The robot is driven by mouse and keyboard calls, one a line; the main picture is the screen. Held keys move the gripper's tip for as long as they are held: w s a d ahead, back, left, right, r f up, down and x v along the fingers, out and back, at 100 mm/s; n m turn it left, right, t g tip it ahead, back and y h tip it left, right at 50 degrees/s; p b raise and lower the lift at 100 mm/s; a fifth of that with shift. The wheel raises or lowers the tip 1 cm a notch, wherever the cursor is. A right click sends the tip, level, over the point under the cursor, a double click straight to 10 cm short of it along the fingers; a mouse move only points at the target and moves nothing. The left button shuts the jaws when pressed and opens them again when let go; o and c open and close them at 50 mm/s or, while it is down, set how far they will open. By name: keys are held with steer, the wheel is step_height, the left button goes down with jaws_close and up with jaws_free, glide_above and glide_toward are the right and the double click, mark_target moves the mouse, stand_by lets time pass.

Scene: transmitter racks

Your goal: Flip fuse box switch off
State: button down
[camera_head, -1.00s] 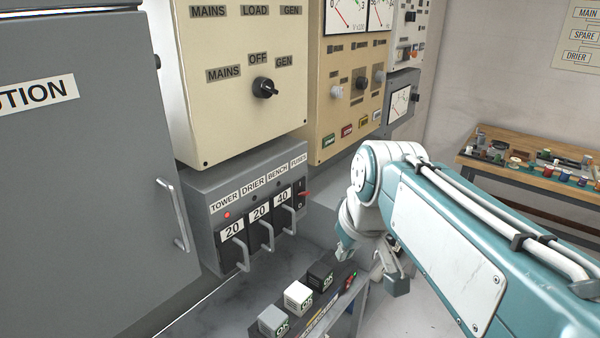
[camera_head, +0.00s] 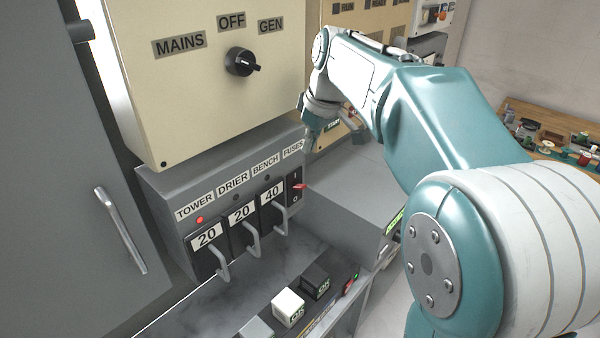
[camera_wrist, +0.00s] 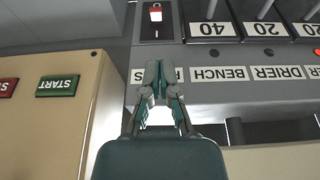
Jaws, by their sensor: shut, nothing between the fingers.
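The grey fuse box (camera_head: 168,190) sits below a cream panel, with labels TOWER, DRIER, BENCH and FUSES. Its red rocker-type switch (camera_head: 298,187) is at the right end of the front, beside marks I and O. The switch also shows near the top of the wrist view (camera_wrist: 155,15), seen upside down. My gripper (camera_head: 312,138) is shut and empty, just above the right end of the fuse box. In the wrist view my gripper (camera_wrist: 158,68) has its fingertips together over the FUSES label, apart from the switch.
Fuse handles (camera_head: 252,240) stick out left of the switch. A cream panel with a black rotary knob (camera_head: 241,62) stands above. White and black blocks (camera_head: 289,307) sit on the ledge below. A grey cabinet (camera_head: 50,150) is at left, a cluttered workbench (camera_head: 545,150) at right.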

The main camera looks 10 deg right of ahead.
glide_toward(300, 185)
steer(key=f, duration=0.1)
steer(key=x, duration=0.6)
steer(key=shift+w+a+r, duration=0.1)
steer(key=shift+w+a, duration=0.15)
steer(key=shift+a, duration=0.1)
steer(key=shift+d, duration=0.3)
steer(key=shift+a+t, duration=0.1)
steer(key=shift+t, duration=0.2)
steer(key=shift+s+f+y, duration=0.15)
steer(key=shift+f+y, duration=0.05)
steer(key=shift+y, duration=0.2)
